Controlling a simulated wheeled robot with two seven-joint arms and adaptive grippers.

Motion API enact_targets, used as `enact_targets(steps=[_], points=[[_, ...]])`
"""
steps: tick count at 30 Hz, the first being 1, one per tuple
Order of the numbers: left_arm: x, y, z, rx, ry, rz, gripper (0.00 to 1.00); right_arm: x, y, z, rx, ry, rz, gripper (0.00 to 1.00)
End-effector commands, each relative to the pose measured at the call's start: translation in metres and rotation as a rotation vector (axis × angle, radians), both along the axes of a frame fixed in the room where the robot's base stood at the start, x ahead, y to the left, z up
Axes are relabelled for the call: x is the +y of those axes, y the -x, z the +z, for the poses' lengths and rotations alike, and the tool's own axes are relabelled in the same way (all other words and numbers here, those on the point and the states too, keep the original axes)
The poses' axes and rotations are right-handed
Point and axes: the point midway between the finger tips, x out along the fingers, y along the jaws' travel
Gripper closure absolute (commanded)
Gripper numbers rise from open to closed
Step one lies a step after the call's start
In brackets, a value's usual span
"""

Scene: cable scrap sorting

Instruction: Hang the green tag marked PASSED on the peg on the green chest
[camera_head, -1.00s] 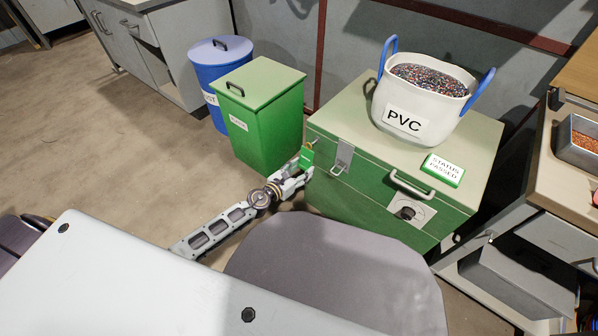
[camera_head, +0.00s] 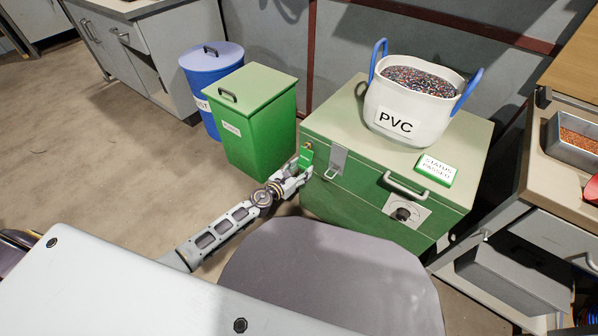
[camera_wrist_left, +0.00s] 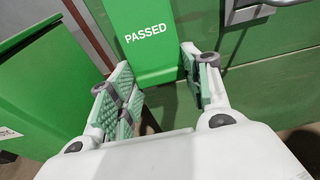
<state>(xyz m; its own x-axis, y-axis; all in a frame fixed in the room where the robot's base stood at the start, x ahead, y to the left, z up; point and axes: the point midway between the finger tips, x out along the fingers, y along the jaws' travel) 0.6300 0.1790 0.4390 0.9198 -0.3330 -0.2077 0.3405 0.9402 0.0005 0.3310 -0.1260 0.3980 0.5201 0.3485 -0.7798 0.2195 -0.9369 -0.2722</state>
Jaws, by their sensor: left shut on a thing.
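The green tag (camera_head: 306,157), marked PASSED in white, also shows in the left wrist view (camera_wrist_left: 146,35). My left gripper (camera_head: 303,172) is shut on the tag near its lower end, and its fingers also show in the left wrist view (camera_wrist_left: 157,68). The tag is upright at the left end of the green chest's front (camera_head: 350,202), beside the metal latch (camera_head: 336,161). I cannot tell whether it touches the chest. I cannot clearly make out the peg there. A dark round knob on a pale plate (camera_head: 403,214) is further right on the front. My right gripper is not in view.
A white PVC tub (camera_head: 405,118) and a STATUS PASSED block (camera_head: 435,170) stand on the chest. A green bin (camera_head: 262,130) and a blue bin (camera_head: 209,65) stand to its left. A grey rounded seat (camera_head: 325,275) is in front. A workbench (camera_head: 545,185) is at the right.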

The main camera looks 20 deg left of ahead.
Motion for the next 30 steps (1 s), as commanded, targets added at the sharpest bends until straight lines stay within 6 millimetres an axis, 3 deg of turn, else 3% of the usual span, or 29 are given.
enact_targets(steps=[27, 28, 30], points=[[-0.0014, -0.0038, -0.0043, 0.001, 0.000, 0.000, 0.65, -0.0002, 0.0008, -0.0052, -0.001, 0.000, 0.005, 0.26], [-0.0014, -0.0038, -0.0043, 0.001, 0.000, 0.000, 0.48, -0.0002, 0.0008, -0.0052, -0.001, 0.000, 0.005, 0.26], [-0.0014, -0.0038, -0.0043, 0.001, 0.000, 0.000, 0.39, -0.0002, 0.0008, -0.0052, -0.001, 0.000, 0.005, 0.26]])
